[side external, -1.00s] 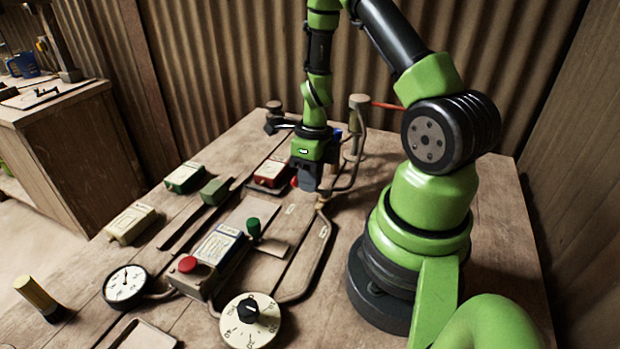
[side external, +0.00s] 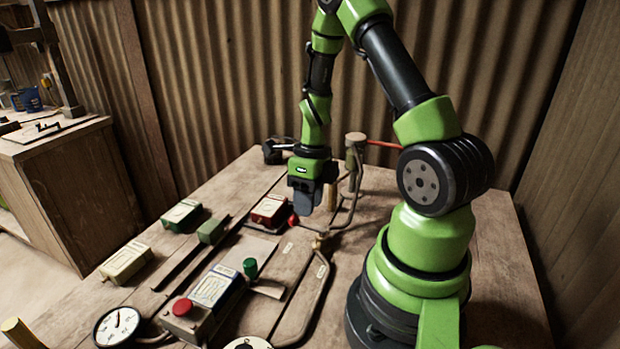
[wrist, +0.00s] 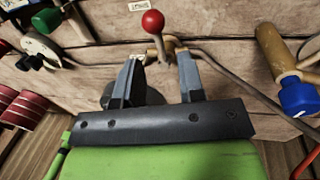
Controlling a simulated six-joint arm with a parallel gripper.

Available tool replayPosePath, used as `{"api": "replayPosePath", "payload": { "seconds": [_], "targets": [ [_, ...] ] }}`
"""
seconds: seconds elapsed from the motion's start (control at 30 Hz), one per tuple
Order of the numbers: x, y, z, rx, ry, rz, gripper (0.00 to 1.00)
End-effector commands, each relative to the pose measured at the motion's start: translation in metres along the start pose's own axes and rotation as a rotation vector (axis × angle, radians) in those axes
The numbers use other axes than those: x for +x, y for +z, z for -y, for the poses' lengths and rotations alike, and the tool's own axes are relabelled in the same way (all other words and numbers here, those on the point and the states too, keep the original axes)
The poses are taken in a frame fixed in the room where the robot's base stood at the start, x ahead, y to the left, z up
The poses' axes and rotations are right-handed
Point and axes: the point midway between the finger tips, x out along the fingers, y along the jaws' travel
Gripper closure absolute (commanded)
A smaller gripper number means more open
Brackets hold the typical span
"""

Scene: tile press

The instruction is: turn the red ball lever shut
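The red ball lever (wrist: 153,23) has a red ball on a short pale stem, rising from a brass fitting on a pipe. It stands at the top centre of the wrist view, beyond my fingertips. In the side view the red ball (side external: 293,221) shows just below and left of my gripper (side external: 306,203). My gripper (wrist: 160,68) is open in the wrist view, its two fingers apart with nothing held between them. The fingertips lie near the lever's base in the picture; I cannot tell whether they touch it.
A wooden cylinder with a blue cap (wrist: 299,97) is right in the wrist view. A green knob (side external: 250,267), a red button (side external: 182,307) and a gauge (side external: 117,326) are towards the front. A post (side external: 355,150) stands behind my gripper.

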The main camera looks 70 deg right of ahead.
Motion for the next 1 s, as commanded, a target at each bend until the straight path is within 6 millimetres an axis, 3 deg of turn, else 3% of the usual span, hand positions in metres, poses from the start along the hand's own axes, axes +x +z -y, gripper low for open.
{"api": "replayPosePath", "payload": {
  "seconds": [0.1, 0.33, 0.87, 1.0],
  "targets": [
    [-0.025, 0.001, 0.001, 0.000, -0.007, 0.006, 0.64],
    [-0.056, 0.001, 0.000, 0.002, -0.004, 0.003, 0.64],
    [-0.062, 0.000, 0.000, 0.000, -0.002, 0.000, 0.64],
    [-0.073, 0.005, -0.009, -0.116, -0.025, 0.020, 0.64]
  ]
}}
